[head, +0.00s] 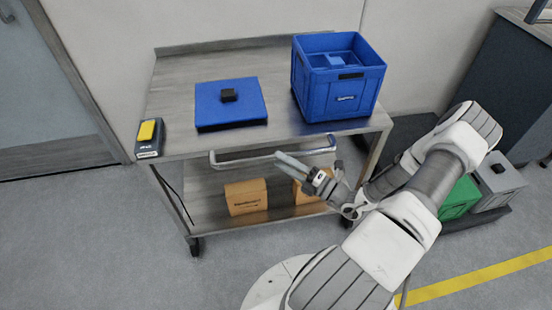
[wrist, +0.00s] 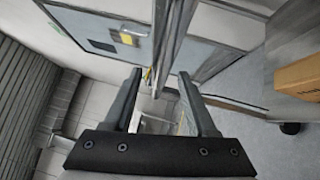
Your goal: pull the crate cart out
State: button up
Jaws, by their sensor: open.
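A grey metal cart (head: 180,100) with two shelves stands against the wall. An open blue crate (head: 337,90) sits at the right of its top. A silver bar handle (head: 240,158) runs along its front edge. My gripper (head: 281,157) is open at the front of the cart, with its fingers overlapping the handle's right half in the head view. In the wrist view, a grey bar (wrist: 176,35) shows just beyond and between my open fingers (wrist: 158,95). I cannot tell whether they touch it.
A blue lid-like block (head: 230,112) and a device with a yellow top (head: 149,138) are on the cart. Cardboard boxes (head: 246,197) sit on the lower shelf. Green (head: 460,198) and grey (head: 497,184) crates stand on a low dark base at right. The floor in front left is clear.

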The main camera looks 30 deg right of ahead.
jog(key=shift+x, duration=1.4)
grip_shut()
dwell(0.4)
